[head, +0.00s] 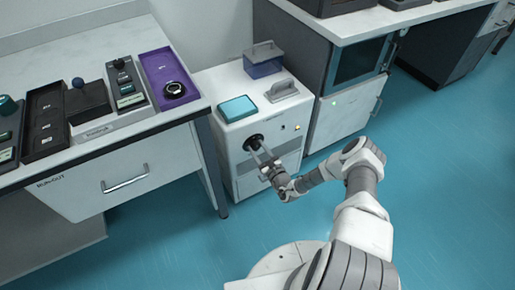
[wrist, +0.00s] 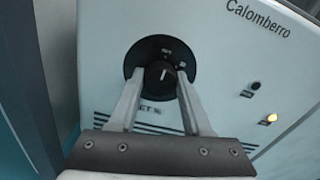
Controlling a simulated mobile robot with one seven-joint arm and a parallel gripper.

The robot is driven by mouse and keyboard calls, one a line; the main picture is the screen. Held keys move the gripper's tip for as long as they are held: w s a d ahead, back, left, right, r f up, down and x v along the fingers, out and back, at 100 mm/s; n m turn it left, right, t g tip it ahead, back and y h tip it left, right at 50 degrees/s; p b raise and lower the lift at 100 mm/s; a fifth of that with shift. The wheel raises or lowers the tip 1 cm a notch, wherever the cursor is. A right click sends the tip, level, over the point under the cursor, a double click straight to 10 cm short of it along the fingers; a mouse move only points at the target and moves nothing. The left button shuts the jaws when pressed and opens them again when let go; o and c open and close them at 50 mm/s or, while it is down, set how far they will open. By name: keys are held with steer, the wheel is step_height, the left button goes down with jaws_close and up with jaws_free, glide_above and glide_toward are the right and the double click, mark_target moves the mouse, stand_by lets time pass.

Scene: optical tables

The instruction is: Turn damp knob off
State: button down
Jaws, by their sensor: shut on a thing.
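The knob (wrist: 160,76) is black and round with a white pointer line, set in a black dial plate on the front of a white cabinet marked "Calomberro". The pointer line stands near upright in the wrist view. My gripper (wrist: 160,100) has one finger on each side of the knob and is shut on it. In the head view the black dial (head: 254,142) sits on the cabinet's upper front, with my gripper (head: 262,157) reaching to it from the lower right. Much of the dial's lettering is hidden or too small to read.
The cabinet (head: 238,157) carries a teal box (head: 238,108), a grey handled tool (head: 281,91) and a blue container (head: 264,65). An amber lamp (wrist: 272,117) glows on its front. A table (head: 120,142) with trays stands left. The blue floor (head: 440,180) is clear at right.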

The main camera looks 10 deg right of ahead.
steer(key=shift+c, duration=1.7)
jaws_free()
steer(key=p+v, duration=0.4)
steer(key=v, duration=1.3)
steer(key=shift+s, duration=0.2)
